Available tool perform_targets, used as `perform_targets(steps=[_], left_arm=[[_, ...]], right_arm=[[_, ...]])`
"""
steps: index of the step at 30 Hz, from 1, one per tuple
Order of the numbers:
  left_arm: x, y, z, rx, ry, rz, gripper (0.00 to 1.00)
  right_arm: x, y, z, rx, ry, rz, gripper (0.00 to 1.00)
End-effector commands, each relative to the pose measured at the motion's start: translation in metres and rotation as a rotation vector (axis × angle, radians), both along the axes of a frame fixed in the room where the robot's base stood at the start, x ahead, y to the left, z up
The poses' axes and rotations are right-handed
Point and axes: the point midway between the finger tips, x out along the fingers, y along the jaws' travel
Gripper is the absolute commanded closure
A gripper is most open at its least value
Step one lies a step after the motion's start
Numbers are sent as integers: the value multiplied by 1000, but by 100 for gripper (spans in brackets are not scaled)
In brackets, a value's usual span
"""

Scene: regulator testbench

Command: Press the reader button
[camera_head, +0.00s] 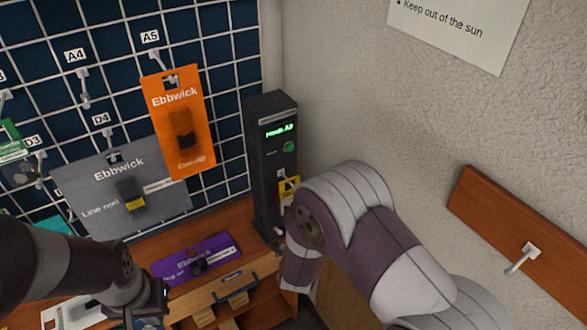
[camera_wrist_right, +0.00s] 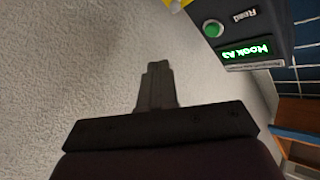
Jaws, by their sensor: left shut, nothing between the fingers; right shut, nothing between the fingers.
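The reader is a tall dark box (camera_head: 262,170) by the wall corner in the head view. Its green button (camera_head: 289,147) sits below a lit green display (camera_head: 279,130). In the right wrist view the reader (camera_wrist_right: 270,22) is at upper right, turned over, with the button (camera_wrist_right: 213,29) beside the word "Read" and a display that reads "Hook A3". My right gripper (camera_wrist_right: 157,68) is shut and empty, its fingertips apart from the button against the wall. In the head view my right arm hides it. My left gripper (camera_head: 148,302) is shut and empty at lower left.
Orange (camera_head: 180,122) and grey (camera_head: 122,190) Ebbwick packages hang on a wire grid left of the reader. A purple package (camera_head: 197,259) lies on the wooden counter. A yellow tag (camera_head: 289,189) is on the reader. A wooden board with a hook (camera_head: 515,235) is on the right wall.

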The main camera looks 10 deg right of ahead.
Motion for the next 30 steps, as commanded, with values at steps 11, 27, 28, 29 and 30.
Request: perform_targets(steps=[11,27,28,29,30], left_arm=[[0,0,0,0,0,0,100],[0,0,-6,0,0,0,100],[0,0,-6,0,0,0,100],[0,0,-7,0,0,0,100],[0,0,-8,0,0,0,100]], right_arm=[[-4,-9,38,8,-200,-52,100],[31,4,37,8,-197,-51,100],[36,5,37,7,-199,-51,100],[40,7,37,7,-199,-52,100],[45,9,37,8,-197,-51,100]])
